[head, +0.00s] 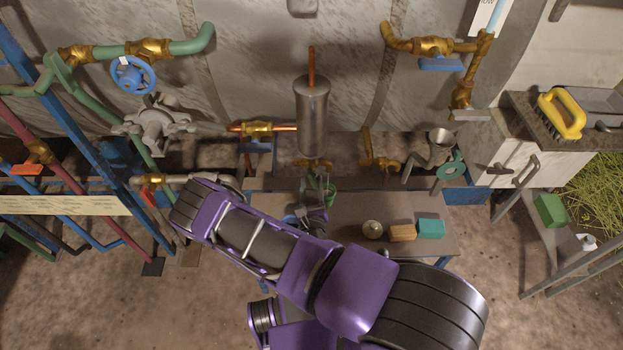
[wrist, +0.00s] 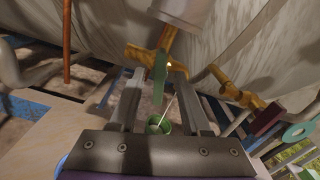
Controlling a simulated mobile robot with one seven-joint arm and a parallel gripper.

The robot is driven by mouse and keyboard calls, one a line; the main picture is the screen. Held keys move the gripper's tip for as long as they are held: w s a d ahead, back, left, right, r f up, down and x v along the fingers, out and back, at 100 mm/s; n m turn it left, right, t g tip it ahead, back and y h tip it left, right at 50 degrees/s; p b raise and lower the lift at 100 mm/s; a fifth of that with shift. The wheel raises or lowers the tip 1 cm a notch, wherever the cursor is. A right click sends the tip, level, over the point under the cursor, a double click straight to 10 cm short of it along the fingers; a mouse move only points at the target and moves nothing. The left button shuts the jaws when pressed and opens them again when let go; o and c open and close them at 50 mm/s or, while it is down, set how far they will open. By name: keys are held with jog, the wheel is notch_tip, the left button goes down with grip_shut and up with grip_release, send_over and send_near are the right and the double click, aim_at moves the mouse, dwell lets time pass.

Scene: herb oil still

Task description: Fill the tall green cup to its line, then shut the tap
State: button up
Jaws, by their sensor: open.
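The green cup (head: 330,192) stands on the bench under the steel vessel, partly hidden by my gripper. In the wrist view the cup (wrist: 158,125) shows from above, between my fingers. Its line and level cannot be made out. The brass tap (head: 313,163) sits below the vessel; in the wrist view the tap (wrist: 145,60) has a green lever handle (wrist: 159,80) hanging down. A thin pale streak, perhaps liquid, runs from near the tap towards the cup. My gripper (wrist: 158,76) is open, with one finger on each side of the lever; contact cannot be told.
The steel vessel (head: 312,115) hangs above the tap. On the bench (head: 385,208) to the right are a round pale item (head: 372,229), a tan block (head: 402,232) and a teal block (head: 431,228). Another brass tap (head: 380,162) and a funnel (head: 440,137) stand behind them.

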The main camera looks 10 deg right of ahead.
jog(key=shift+w+d, duration=0.25)
jog(key=shift+w, duration=0.95)
grip_shut()
